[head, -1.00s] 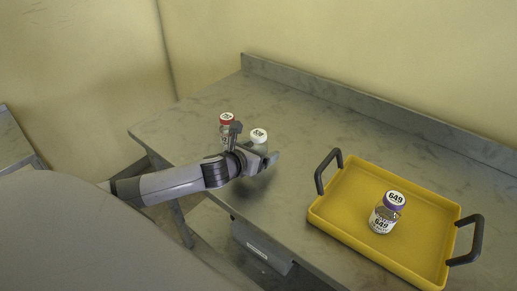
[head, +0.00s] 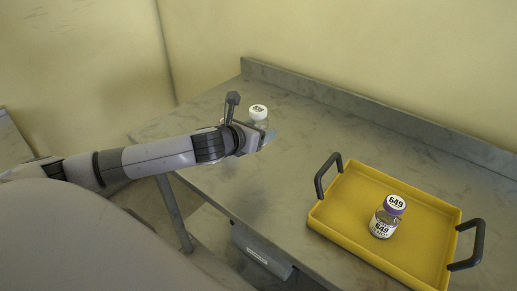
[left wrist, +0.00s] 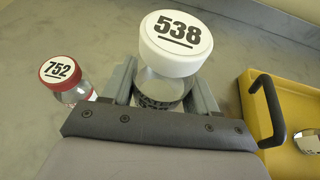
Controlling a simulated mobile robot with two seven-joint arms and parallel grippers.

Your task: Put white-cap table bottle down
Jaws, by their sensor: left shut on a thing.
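The white-cap bottle (head: 258,113), marked 538, is clear and upright over the far left part of the grey table. My left gripper (head: 256,130) is shut on its body. In the left wrist view the white-cap bottle (left wrist: 176,45) stands between the two fingers of my left gripper (left wrist: 165,88), its cap above them. The gripper hides its base in the head view, so I cannot tell whether it touches the table. My right gripper is not in view.
A red-cap bottle (left wrist: 65,80), marked 752, stands just left of the gripper; my arm hides it in the head view. The table (head: 300,135) between is clear. A raised ledge runs behind.

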